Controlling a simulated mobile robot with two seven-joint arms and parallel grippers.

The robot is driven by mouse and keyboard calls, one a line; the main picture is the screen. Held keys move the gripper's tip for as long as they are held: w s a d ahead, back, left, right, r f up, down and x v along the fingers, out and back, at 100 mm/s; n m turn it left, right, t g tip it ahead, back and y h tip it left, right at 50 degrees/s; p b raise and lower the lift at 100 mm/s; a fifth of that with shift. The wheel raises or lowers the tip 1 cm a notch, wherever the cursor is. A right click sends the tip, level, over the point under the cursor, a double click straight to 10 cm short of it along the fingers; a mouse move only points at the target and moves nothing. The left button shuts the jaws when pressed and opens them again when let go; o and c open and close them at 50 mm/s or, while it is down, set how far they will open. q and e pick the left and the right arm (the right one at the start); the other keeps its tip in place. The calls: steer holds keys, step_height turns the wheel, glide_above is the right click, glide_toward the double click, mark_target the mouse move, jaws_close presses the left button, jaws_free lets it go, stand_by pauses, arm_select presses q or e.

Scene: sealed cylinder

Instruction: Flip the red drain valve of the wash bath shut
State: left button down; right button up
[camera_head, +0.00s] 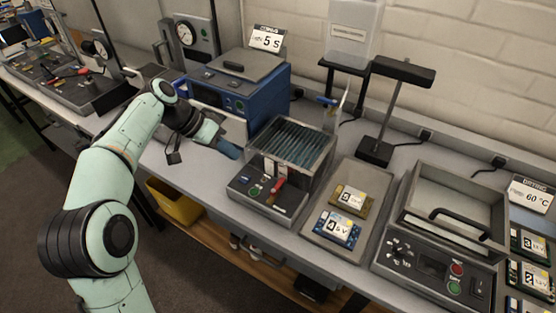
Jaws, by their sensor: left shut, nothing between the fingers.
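The wash bath (313,182) is a grey metal box on the bench, with dark ribbed contents in its open top. Its front panel (262,201) carries a green button and the red drain valve (277,187), a small lever that looks tilted from upright. Whether the valve is open or shut is hard to tell at this size. My left gripper (234,153) is shut and empty, just left of the bath and apart from the red valve. My right gripper is not in view.
A blue machine (236,98) with a grey lid stands behind my left wrist. A tray (318,238) with labelled boards lies right of the bath. Further right is a drying unit (440,275) with a handle. A black stand (376,150) rises behind. A yellow bin (178,208) sits below the bench.

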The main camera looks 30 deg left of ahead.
mark_target(278, 186)
arm_select(q)
steer(key=shift+s, duration=0.1)
stand_by(0.3)
steer(key=b+x, duration=0.1)
steer(key=x, duration=0.8)
steer(key=shift+d+f, duration=0.1)
steer(key=shift+f, duration=0.05)
steer(key=d, duration=0.3)
steer(key=shift+d+f, duration=0.15)
steer(key=shift+f, duration=0.05)
steer(key=shift+d, duration=0.5)
